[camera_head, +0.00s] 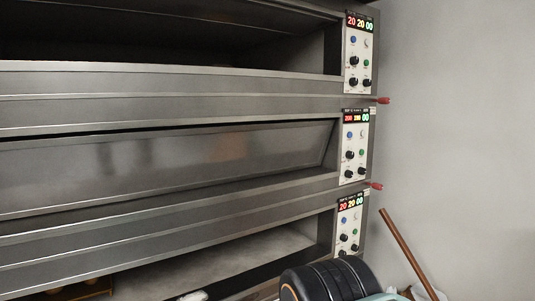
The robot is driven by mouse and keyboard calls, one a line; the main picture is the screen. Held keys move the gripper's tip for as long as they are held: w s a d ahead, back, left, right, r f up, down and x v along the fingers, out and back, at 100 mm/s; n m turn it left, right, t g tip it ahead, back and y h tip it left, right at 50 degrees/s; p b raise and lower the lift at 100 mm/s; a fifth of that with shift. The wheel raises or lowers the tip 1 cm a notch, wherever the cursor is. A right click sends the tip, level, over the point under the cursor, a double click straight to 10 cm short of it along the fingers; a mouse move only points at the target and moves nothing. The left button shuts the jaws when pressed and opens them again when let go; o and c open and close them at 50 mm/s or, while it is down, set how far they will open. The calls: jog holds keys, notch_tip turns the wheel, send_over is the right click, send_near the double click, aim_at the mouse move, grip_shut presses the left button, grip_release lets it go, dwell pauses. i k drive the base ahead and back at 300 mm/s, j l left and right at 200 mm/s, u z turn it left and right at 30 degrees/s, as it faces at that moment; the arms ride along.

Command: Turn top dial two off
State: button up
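The deck oven's top control panel (359,72) is at the upper right, beside the top deck. It has a lit display (359,22) with red, yellow and green digits. Below are a blue button (353,40), a green button (366,63) and small black dials, including an upper one (353,61), a lower left one (353,82) and a lower right one (367,82). Their pointer angles are too small to read. Which one is dial two cannot be told. My gripper is not in view, and nothing visible touches the panel.
The middle panel (355,144) and bottom panel (349,228) have similar dials and lit displays. Red-tipped handles (383,100) stick out at the right edge. A brown pole (408,254) leans by the bare grey wall (455,130). A black ribbed cylinder shows at the bottom.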

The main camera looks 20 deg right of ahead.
aim_at(349, 174)
jog(key=z, duration=1.1)
